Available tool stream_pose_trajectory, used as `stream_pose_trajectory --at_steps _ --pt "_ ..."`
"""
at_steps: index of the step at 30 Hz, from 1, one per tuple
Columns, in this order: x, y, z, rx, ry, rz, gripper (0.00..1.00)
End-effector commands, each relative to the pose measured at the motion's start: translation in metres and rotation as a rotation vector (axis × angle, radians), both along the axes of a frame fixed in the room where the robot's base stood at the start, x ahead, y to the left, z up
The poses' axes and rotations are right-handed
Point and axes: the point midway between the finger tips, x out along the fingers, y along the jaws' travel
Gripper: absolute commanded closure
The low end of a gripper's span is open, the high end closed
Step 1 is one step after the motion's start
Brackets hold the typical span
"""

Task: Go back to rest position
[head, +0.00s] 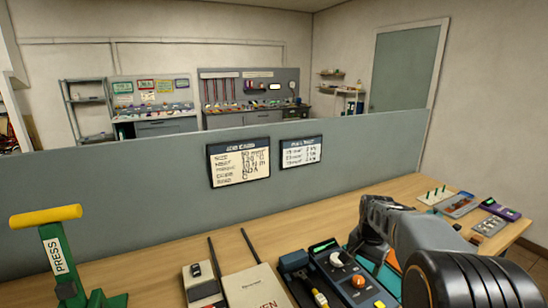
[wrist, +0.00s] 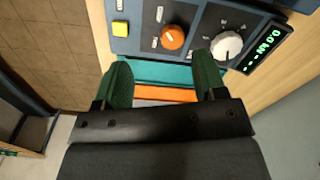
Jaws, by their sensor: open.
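My gripper (head: 364,240) is above the right half of the wooden bench (head: 328,208) in the head view, with my arm reaching in from the lower right. In the wrist view my gripper (wrist: 163,75) has its two green-padded fingers spread apart with nothing held between them. Beyond the fingers is a blue control box (wrist: 195,22) with an orange knob, a white knob and a yellow button. A teal and orange surface (wrist: 165,95) shows between the fingers. The control box (head: 345,280) is left of my gripper in the head view, and my arm hides part of the bench.
A green press (head: 52,250) with a yellow handle stands at the left. Small devices (head: 490,225) and a pegged block (head: 436,195) lie at the bench's right. A grey partition (head: 110,205) with two sign boards runs behind. Bare wood shows near the partition.

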Motion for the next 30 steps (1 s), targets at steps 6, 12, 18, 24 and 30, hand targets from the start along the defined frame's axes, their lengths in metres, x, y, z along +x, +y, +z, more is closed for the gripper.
stream_pose_trajectory --at_steps 6,12,18,24,30 --pt "-0.082 0.042 0.005 -0.04 -0.087 0.467 0.35" --pt "-0.148 0.07 0.003 -0.088 -0.172 0.713 0.35" --pt "-0.18 0.084 0.007 -0.112 -0.239 0.764 0.35" --pt "-0.183 0.089 0.02 -0.132 -0.293 0.781 0.35" --pt "-0.183 0.091 0.021 -0.132 -0.296 0.786 0.35"
